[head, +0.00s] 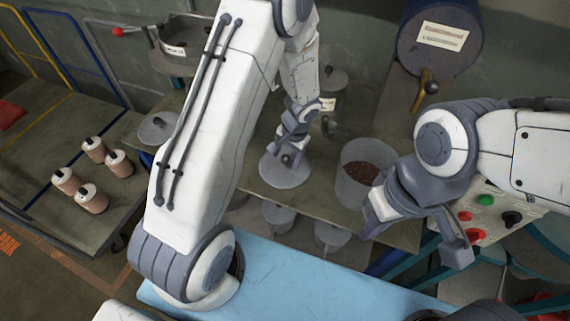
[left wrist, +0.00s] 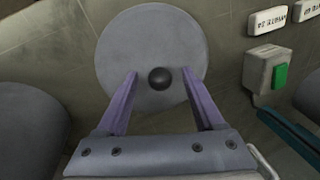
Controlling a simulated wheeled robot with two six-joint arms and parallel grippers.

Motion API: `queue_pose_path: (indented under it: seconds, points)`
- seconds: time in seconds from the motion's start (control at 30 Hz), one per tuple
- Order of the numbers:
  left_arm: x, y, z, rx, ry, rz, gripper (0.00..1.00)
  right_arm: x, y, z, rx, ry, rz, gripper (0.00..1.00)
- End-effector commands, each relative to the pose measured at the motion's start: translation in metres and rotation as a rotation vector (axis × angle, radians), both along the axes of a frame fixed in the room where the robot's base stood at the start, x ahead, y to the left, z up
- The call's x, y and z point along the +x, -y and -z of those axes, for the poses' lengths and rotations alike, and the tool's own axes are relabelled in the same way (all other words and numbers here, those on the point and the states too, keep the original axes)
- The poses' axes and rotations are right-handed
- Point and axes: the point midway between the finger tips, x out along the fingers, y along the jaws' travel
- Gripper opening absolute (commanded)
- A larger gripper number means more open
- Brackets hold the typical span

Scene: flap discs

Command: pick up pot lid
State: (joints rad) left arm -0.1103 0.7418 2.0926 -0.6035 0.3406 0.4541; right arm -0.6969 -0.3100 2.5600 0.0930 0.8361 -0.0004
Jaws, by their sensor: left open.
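The pot lid (head: 284,176) is a flat grey disc with a dark round knob, lying on the bench in the middle of the head view. In the left wrist view the lid (left wrist: 150,40) shows almost whole, its knob between the fingers. My left gripper (head: 290,150) is open directly above the lid, its two purple fingers (left wrist: 160,85) on either side of the knob. I cannot tell whether they touch it. My right gripper (head: 418,230) is open and empty, in front of the clear container and well away from the lid.
A clear container (head: 354,190) with brown granules stands right of the lid. A blue-grey drum (head: 410,55) hangs at the back right. A cart (head: 60,215) with several spools stands left; a button panel (head: 485,215) is at right.

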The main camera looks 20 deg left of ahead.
Motion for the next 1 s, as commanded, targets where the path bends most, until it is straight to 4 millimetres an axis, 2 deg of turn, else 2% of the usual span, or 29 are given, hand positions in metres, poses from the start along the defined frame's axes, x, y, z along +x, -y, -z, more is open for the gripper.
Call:
queue_pose_path:
  seconds: [0.2, 0.27, 0.3, 0.4, 0.67, 0.77, 1.0]
  points:
    - [0.0, 0.0, 0.001, 0.0, 0.001, 0.0, 0.69, 0.0, 0.0, 0.0, 0.0, 0.0, 0.0, 0.0]
    - [0.0, 0.0, 0.001, 0.0, 0.001, 0.0, 0.5, 0.0, 0.0, 0.0, 0.0, 0.0, 0.0, 0.0]
    - [0.0, 0.0, 0.001, 0.0, 0.001, 0.0, 0.35, 0.0, 0.0, 0.0, 0.0, 0.0, 0.0, 0.0]
    - [0.0, 0.0, 0.001, 0.0, 0.0, 0.0, 0.0, 0.0, 0.0, 0.0, 0.0, 0.0, 0.0, 0.0]
    - [0.0, 0.0, 0.0, 0.0, 0.001, 0.0, 0.0, 0.0, 0.0, 0.0, 0.0, 0.0, 0.0, 0.0]
    - [0.001, 0.0, -0.006, 0.0, 0.003, 0.001, 0.0, 0.0, 0.0, -0.001, 0.0, 0.0, 0.0, 0.0]
    - [0.002, 0.0, -0.051, 0.0, 0.008, -0.001, 0.0, 0.0, 0.0, -0.003, 0.0, 0.0, 0.0, 0.0]
